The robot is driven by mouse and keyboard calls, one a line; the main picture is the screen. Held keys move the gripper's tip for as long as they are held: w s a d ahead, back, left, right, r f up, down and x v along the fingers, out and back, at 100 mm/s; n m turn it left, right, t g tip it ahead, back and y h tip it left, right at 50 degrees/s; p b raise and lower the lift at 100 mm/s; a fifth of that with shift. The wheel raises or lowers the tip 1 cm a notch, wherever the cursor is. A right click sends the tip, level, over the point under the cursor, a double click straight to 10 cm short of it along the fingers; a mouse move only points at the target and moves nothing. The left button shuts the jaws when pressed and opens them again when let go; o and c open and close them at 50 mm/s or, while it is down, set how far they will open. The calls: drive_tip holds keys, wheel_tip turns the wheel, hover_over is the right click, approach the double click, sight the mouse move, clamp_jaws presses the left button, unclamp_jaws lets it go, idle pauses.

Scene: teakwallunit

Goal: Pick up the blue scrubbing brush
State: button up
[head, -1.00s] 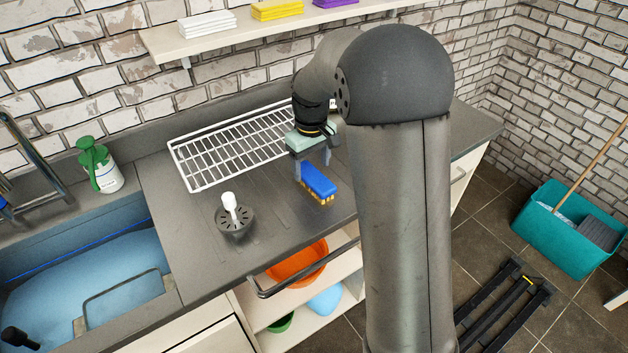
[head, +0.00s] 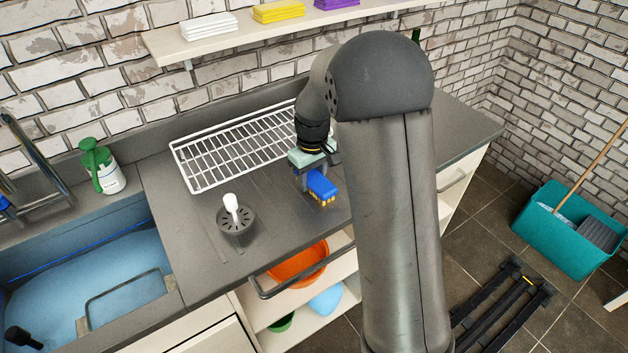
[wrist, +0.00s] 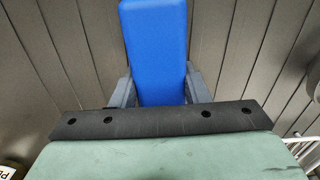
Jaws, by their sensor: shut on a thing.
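The blue scrubbing brush (head: 321,186) has a blue back and yellow bristles facing down. It is over the right part of the grey counter, in front of the wire rack. My gripper (head: 313,183) is shut on it from above, with a finger on each side. In the wrist view the blue back of the brush (wrist: 158,45) extends forward between the two fingers (wrist: 160,90). My arm hides part of the counter behind it. I cannot tell whether the bristles touch the counter.
A white wire rack (head: 225,150) lies on the counter behind. A white-handled brush in a dark round holder (head: 235,218) stands to the left. A green-and-white bottle (head: 102,168) is by the sink. A shelf with folded cloths (head: 210,27) is above.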

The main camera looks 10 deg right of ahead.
drive_tip(key=shift+r, duration=0.1)
drive_tip(key=shift+r, duration=0.2)
wheel_tip(320, 180, up, 2)
drive_tip(key=shift+w+r, duration=0.1)
drive_tip(key=s+a+r+b, duration=0.2)
drive_tip(key=s+a+r, duration=0.1)
drive_tip(key=s+r, duration=0.7)
drive_tip(key=s, duration=0.3)
drive_tip(key=shift+s+a+b, duration=0.35)
drive_tip(key=shift+b, duration=0.05)
drive_tip(key=shift+r, duration=0.1)
